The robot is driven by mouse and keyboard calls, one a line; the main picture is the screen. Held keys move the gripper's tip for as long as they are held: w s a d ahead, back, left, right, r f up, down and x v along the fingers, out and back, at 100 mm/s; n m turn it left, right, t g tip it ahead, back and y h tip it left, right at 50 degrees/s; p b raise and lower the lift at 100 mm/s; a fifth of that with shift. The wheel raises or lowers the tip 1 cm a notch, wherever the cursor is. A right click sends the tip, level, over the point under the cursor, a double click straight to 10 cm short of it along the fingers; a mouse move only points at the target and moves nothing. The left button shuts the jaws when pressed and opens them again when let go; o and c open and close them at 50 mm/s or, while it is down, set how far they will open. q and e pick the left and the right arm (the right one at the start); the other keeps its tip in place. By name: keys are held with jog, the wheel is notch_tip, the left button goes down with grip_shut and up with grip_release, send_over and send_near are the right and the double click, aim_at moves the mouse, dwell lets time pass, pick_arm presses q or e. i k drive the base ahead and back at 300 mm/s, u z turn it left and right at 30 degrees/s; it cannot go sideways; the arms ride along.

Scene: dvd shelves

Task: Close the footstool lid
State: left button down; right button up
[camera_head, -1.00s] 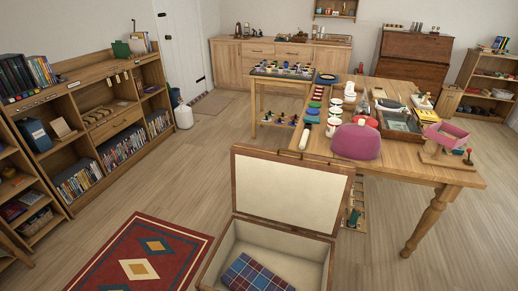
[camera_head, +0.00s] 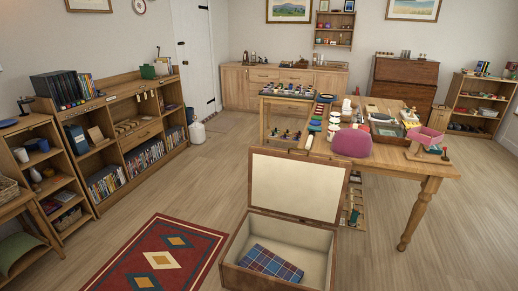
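The footstool (camera_head: 277,229) is a wooden box at the bottom centre of the head view. Its lid (camera_head: 296,187) stands raised at the back edge, close to upright, with its cream inner side facing me. A blue and red plaid cloth (camera_head: 271,263) lies inside on the pale floor of the box. The lower front of the box is cut off by the picture's edge. Neither of my grippers shows in this view.
A wooden table (camera_head: 405,160) covered with many items stands just behind and right of the lid. A red patterned rug (camera_head: 195,240) lies left of the footstool. Shelves (camera_head: 115,150) line the left wall. Bare floor (camera_head: 460,235) is free at right.

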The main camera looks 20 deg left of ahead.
aim_at(306, 186)
jog(key=u, duration=1.7)
jog(key=i, duration=4.95)
jog(key=z, duration=4.25)
jog(key=i, duration=0.4)
jog(key=u, duration=0.05)
